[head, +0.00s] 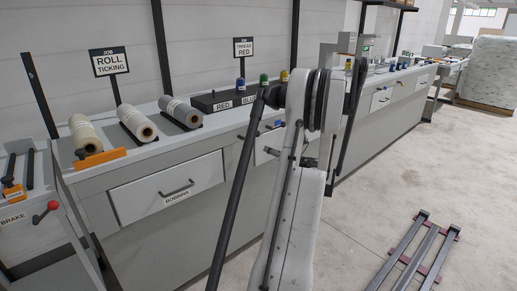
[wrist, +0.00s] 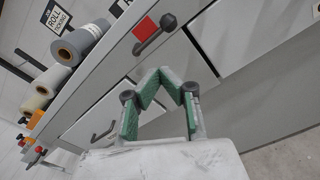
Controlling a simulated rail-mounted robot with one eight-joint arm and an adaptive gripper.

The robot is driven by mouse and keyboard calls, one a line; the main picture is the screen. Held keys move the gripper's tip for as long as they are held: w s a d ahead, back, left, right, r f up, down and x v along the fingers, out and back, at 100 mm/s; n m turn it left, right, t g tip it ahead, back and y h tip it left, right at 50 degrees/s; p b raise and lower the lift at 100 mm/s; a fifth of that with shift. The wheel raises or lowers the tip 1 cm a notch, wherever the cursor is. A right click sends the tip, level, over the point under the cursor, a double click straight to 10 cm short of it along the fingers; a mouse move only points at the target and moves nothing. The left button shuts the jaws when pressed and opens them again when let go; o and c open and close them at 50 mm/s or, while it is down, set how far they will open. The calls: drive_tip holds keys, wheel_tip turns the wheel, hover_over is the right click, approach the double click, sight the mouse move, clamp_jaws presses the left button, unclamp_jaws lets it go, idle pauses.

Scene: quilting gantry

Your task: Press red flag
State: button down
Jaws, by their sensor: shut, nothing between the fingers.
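A small flat red square (wrist: 145,28), the only red flag-like thing I see, sits against the grey cabinet front in the wrist view, at upper middle. A black bar handle (wrist: 155,33) with a round end lies beside it. My gripper (wrist: 160,78) is shut and empty, its green-padded fingers meeting at the tips. In the wrist picture the tips are below the red square; I cannot tell the depth between them. The head view shows my arm, which covers part of the counter front; the gripper and the red square cannot be made out there.
A long grey counter (head: 110,168) carries fabric rolls (head: 137,123), a dark thread box (head: 222,103) and job signs (head: 109,62). A drawer (head: 167,188) has a protruding handle. A red brake knob (head: 53,205) is at left. A metal frame (head: 415,250) lies on the floor.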

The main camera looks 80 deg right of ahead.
sight(250, 133)
drive_tip(key=s+f, duration=0.2)
drive_tip(key=f, duration=0.1)
drive_tip(key=shift+s+a+n, duration=0.1)
drive_tip(key=shift+a+n, duration=0.05)
drive_tip(key=shift+n, duration=0.15)
drive_tip(key=w+d+r+b, duration=0.2)
drive_tip(key=w+d+b, duration=0.1)
drive_tip(key=w+d, duration=0.4)
drive_tip(key=shift+w+d+r+b, duration=0.3)
drive_tip(key=shift+w+r, duration=0.1)
drive_tip(key=shift+w, duration=0.35)
drive_tip(key=shift+s, duration=0.2)
